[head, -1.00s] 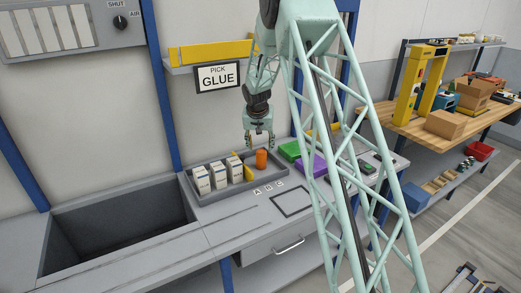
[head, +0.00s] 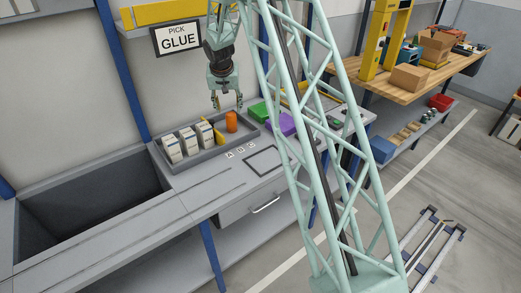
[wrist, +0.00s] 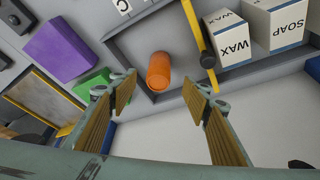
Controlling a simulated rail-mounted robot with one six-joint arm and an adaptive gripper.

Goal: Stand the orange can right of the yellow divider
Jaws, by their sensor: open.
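The orange can (head: 231,121) stands upright in the grey tray (head: 186,170), just right of the yellow divider (head: 220,138) in the head view. In the wrist view the can (wrist: 158,66) is clear of the divider (wrist: 194,28), with a narrow gap between them. My gripper (head: 227,107) is open and empty, just above the can. In the wrist view its fingers (wrist: 160,80) are spread to either side of the can, apart from it.
Several white boxes (head: 188,141), labelled WAX and SOAP in the wrist view, stand left of the divider. A green block (head: 258,112) and a purple block (head: 280,124) lie right of the tray. A deep open bin (head: 95,205) is at left. A GLUE sign (head: 177,38) hangs behind.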

